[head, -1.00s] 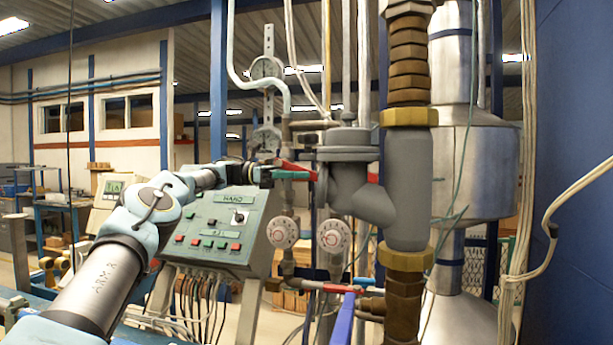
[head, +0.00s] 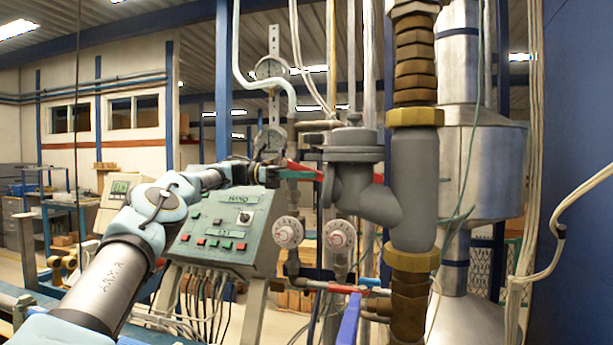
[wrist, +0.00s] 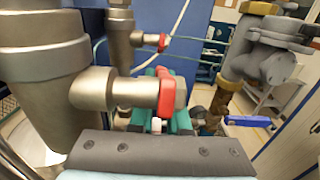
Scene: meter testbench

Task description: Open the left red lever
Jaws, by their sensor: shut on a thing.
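The left red lever (head: 305,171) is on a pipe left of the grey meter body in the head view. It also shows as a red handle (wrist: 167,92) at the end of a metal pipe fitting in the wrist view. My gripper (head: 279,173) reaches it from the left. Its green fingers (wrist: 165,120) are close around the lower part of the handle and shut on it. The exact contact is partly hidden by the handle and the dark wrist edge.
Another red lever (head: 346,289) and a blue lever (head: 350,320) are lower on the pipes. A control panel (head: 225,228) stands beneath my arm. The large grey pipe (head: 411,190) is to the right. Gauges (head: 289,232) sit below the lever.

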